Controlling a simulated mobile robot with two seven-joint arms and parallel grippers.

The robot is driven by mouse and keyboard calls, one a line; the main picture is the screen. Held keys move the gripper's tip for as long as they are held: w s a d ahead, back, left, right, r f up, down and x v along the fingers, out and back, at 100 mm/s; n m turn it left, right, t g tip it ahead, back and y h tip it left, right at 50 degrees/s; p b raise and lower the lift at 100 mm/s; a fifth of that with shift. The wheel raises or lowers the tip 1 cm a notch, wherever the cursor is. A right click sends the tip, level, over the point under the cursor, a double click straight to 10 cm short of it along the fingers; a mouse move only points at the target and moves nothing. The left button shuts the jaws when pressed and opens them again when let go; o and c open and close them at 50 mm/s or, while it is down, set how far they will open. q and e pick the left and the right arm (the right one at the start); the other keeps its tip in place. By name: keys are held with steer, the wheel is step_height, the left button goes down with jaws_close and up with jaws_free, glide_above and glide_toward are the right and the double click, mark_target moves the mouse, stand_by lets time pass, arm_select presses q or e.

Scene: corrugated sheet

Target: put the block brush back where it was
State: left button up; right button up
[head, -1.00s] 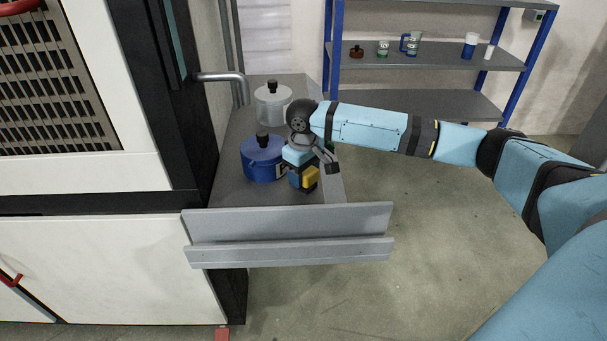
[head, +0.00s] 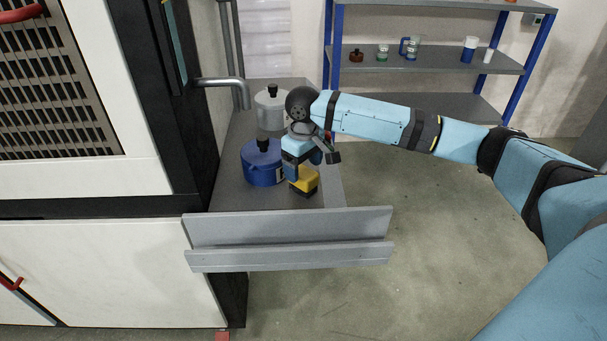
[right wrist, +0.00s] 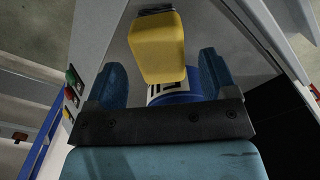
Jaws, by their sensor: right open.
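In the right wrist view the yellow block (right wrist: 158,47) shows just beyond the fingertips. My right gripper (head: 303,172) is open, just above and behind the brush. My left gripper is not in view.
The blue lidded pot (head: 262,163) is close to the left of my right gripper. A grey lidded pot (head: 271,107) stands behind it. A raised ledge (head: 290,225) runs along the shelf's front. A white machine (head: 95,265) stands at left; blue-posted shelving (head: 430,68) is behind.

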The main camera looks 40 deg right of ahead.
mark_target(304, 172)
step_height(304, 172, up, 8)
steer(key=shift+p, duration=0.45)
steer(key=shift+s, duration=0.1)
